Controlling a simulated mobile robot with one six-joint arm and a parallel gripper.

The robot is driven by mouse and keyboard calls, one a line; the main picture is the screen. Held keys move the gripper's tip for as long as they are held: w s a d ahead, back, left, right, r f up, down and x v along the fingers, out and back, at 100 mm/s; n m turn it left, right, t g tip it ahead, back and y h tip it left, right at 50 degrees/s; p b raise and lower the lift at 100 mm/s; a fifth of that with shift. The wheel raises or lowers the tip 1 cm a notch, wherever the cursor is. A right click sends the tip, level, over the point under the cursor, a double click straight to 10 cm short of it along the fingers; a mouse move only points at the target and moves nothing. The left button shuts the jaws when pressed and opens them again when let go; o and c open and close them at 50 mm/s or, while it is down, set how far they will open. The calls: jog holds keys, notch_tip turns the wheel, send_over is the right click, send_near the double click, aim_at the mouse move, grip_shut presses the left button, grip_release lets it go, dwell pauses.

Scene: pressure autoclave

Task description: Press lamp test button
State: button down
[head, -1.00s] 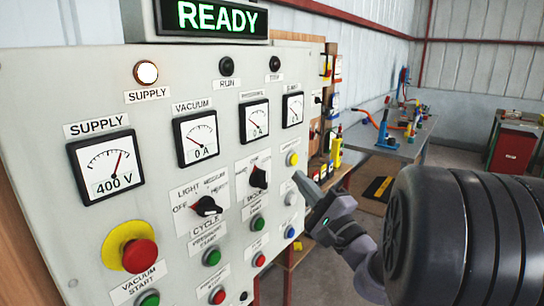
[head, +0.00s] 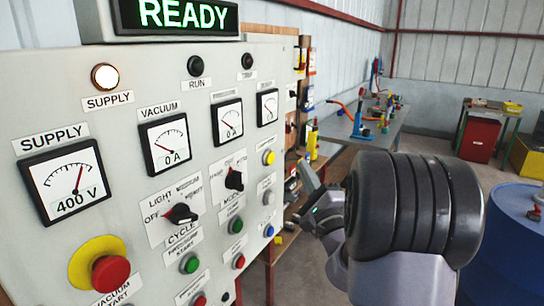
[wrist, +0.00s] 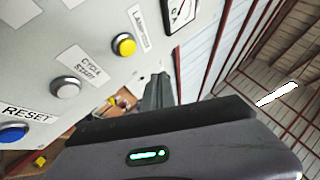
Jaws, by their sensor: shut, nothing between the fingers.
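The lamp test button is the yellow button (head: 268,157) high in the right-hand column of the grey control panel (head: 75,120). In the wrist view the yellow button (wrist: 124,45) stands beside a tilted label that starts with "LAMP". My gripper (head: 304,168) is shut and empty, to the right of the panel's button column. In the wrist view its fingertips (wrist: 159,78) lie right of and below the yellow button, with a visible gap. I see no contact with the button.
Below the yellow button are a white button (wrist: 66,88) marked CYCLE START and a blue RESET button (wrist: 14,134). A red emergency stop (head: 110,272) sits lower left on the panel. A workbench (head: 350,128) stands behind, and a blue drum (head: 500,235) at right.

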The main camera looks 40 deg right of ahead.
jog(key=shift+w+a+p, duration=0.2)
jog(key=shift+w+a, duration=0.2)
jog(key=shift+w, duration=0.5)
jog(key=shift+w+a+p, duration=0.2)
jog(key=shift+w+a, duration=0.15)
jog(key=shift+w, duration=0.6)
jog(key=shift+w+a+p, duration=0.2)
jog(key=shift+w+a, duration=0.2)
jog(key=shift+w, duration=0.5)
jog(key=shift+w+a, duration=0.15)
jog(key=shift+w, duration=0.2)
jog(key=shift+w+a, duration=0.2)
jog(key=shift+w, duration=0.25)
dwell(0.4)
jog(key=shift+s, duration=0.1)
jog(key=shift+s+d+b, duration=0.35)
jog(key=shift+s+b, duration=0.1)
jog(key=shift+s, duration=0.25)
jog(key=s, duration=0.1)
jog(key=s+d+b, duration=0.1)
jog(key=s, duration=0.1)
jog(key=s+d+b, duration=0.1)
jog(key=shift+s, duration=0.35)
